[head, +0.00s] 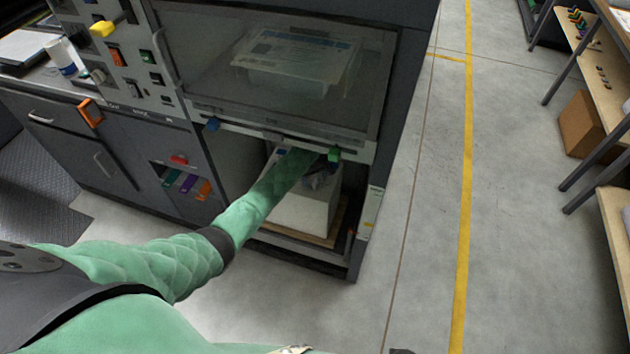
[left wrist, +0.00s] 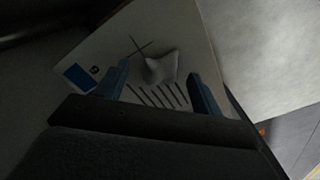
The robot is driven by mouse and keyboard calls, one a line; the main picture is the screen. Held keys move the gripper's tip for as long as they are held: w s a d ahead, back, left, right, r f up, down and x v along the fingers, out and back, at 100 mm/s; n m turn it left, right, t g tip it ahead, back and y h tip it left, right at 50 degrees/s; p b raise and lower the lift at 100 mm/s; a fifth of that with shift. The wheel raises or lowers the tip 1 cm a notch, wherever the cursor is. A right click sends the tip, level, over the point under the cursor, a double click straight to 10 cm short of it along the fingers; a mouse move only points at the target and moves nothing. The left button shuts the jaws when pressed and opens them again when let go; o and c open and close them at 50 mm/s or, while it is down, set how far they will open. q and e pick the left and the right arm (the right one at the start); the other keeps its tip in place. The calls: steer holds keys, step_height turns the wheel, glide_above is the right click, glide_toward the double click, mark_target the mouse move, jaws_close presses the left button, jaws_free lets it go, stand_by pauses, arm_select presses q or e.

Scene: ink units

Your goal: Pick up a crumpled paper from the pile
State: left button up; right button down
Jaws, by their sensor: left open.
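A pale crumpled paper (left wrist: 162,66) lies on the white printed top of the pile (left wrist: 107,55) in the left wrist view. That top has a blue square and black lines. My left gripper (left wrist: 158,74) is open, its two blue fingers apart on either side of the crumpled paper; I cannot tell whether they touch it. In the head view my left arm reaches into the lower bay of the grey machine, with the gripper (head: 318,179) over the white pile (head: 302,212). The crumpled paper is not clear there.
The bay's upper edge (head: 270,127) runs just above my left forearm. The pile stands on a wooden board (head: 335,228) inside the bay. A glazed compartment with a box (head: 300,60) is above. Open grey floor (head: 425,220) lies to the right, with shelves (head: 590,60) beyond.

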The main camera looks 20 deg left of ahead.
arm_select(q)
steer(key=shift+f, duration=0.55)
steer(key=c, duration=1.1)
steer(key=shift+r, duration=0.15)
